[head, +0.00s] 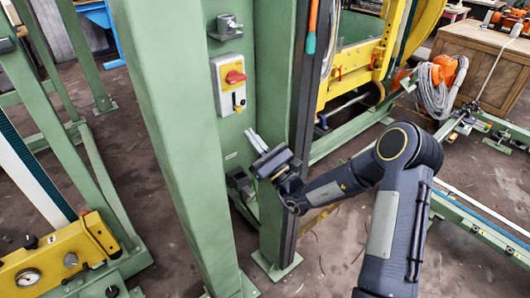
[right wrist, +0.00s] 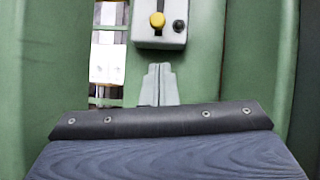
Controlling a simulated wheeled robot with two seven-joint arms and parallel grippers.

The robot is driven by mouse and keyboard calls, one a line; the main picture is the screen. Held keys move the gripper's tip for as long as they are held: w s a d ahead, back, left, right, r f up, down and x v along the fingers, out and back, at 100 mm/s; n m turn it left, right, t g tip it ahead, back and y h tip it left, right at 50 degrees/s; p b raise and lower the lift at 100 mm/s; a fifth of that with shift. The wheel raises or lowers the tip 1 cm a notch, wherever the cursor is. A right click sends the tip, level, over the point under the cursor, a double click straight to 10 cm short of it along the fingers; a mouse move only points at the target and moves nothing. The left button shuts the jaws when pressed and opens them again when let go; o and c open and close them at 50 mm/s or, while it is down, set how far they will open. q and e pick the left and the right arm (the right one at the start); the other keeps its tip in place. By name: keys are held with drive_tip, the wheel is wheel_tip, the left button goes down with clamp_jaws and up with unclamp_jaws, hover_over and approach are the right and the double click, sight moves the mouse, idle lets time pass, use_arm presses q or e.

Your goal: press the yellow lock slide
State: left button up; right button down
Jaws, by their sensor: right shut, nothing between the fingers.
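The yellow lock slide (head: 238,108) is on the lower part of a light grey switch box (head: 218,92) on the green machine frame. In the right wrist view the yellow piece (right wrist: 157,20) shows near the top, in a dark slot of the box (right wrist: 145,40). My right gripper (head: 251,135) is shut and empty, below the box and apart from it. In the right wrist view its fingertips (right wrist: 159,68) point up towards the slot, just under the box's lower edge. My left gripper is not in view.
A red handle (head: 235,77) sits above the slide on the same box, and a small dark knob (right wrist: 179,26) is beside it. A grey metal fitting (head: 225,27) is higher up. Green posts (head: 165,110) flank the panel on both sides.

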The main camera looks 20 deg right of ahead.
sight(235, 109)
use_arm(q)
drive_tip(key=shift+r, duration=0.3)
use_arm(e)
drive_tip(key=shift+w+a+r, duration=0.15)
drive_tip(key=shift+r, duration=0.55)
drive_tip(key=shift+w+a+r, duration=0.15)
drive_tip(key=shift+a+r, duration=0.05)
drive_tip(key=shift+r, duration=0.5)
drive_tip(key=shift+w+a+r, duration=0.15)
drive_tip(key=shift+r, duration=0.55)
use_arm(q)
drive_tip(key=shift+p, duration=0.3)
use_arm(e)
wheel_tip(235, 109, up, 4)
drive_tip(key=p, duration=0.2)
drive_tip(key=shift+p, duration=0.3)
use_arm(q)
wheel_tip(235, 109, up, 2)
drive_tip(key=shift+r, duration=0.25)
use_arm(e)
drive_tip(key=shift+f, duration=0.15)
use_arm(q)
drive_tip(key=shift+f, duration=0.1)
use_arm(e)
drive_tip(key=shift+f, duration=0.1)
